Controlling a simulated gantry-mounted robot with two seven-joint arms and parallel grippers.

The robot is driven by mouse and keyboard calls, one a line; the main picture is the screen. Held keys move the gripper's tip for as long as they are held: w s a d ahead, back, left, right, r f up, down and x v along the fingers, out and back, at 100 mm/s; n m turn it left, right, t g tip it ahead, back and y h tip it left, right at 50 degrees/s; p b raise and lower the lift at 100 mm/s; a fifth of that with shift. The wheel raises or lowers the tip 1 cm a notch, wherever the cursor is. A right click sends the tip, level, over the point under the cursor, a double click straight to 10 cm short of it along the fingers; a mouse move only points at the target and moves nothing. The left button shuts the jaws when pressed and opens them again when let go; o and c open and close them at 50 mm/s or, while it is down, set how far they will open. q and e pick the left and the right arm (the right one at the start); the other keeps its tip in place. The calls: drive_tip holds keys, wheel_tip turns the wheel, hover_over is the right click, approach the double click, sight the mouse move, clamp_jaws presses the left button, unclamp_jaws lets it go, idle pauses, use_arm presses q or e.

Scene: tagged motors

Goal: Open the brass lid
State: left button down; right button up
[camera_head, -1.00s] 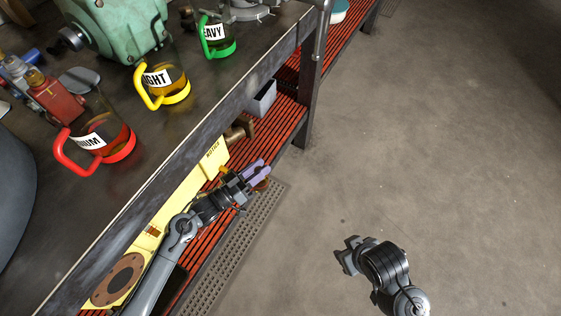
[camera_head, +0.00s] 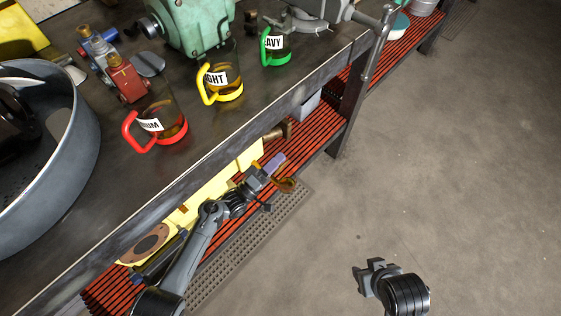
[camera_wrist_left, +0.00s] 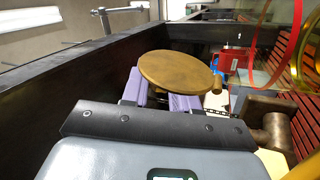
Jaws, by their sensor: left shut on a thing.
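The brass lid (camera_wrist_left: 180,72) is a round brown-gold disc with a small stub at its right edge in the left wrist view. My left gripper (camera_wrist_left: 165,98) has its purple fingers shut on it, under and beside the disc. In the head view the left gripper (camera_head: 272,166) is over the lower red slatted shelf, and the lid (camera_head: 288,185) shows as a small brown round at its fingertips. A yellow motor housing (camera_head: 205,195) lies on that shelf, partly hidden by the bench edge and my arm. My right gripper (camera_head: 371,272) hangs over bare floor, away from everything; its jaws are unclear.
The bench top (camera_head: 105,195) above the shelf holds jugs with red (camera_head: 160,143), yellow (camera_head: 220,97) and green (camera_head: 277,60) handles, a green machine (camera_head: 195,25) and a large grey pan (camera_head: 75,185). A bench leg (camera_head: 348,110) stands beyond the gripper. The floor to the right is clear.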

use_arm(q)
drive_tip(key=shift+w+a+f+n+t+y+p, duration=0.3)
drive_tip(key=shift+n+t+y, duration=0.35)
drive_tip(key=shift+n, duration=1)
drive_tip(key=shift+w+a+f+n+t+y+p, duration=0.3)
drive_tip(key=shift+n+t+y, duration=0.35)
drive_tip(key=shift+n, duration=0.95)
drive_tip(key=shift+w+a+f+n+t+y+p, duration=0.15)
drive_tip(key=shift+w+a+n+t+y, duration=0.45)
drive_tip(key=shift+n, duration=1.05)
drive_tip(key=shift+s+d, duration=0.2)
drive_tip(key=shift+s, duration=0.05)
drive_tip(key=c, duration=0.9)
unclamp_jaws()
drive_tip(key=p+v, duration=0.1)
drive_tip(key=v, duration=0.4)
drive_tip(key=p+v, duration=0.1)
drive_tip(key=v, duration=0.4)
drive_tip(key=shift+s+a, duration=0.2)
drive_tip(key=shift+s, duration=0.2)
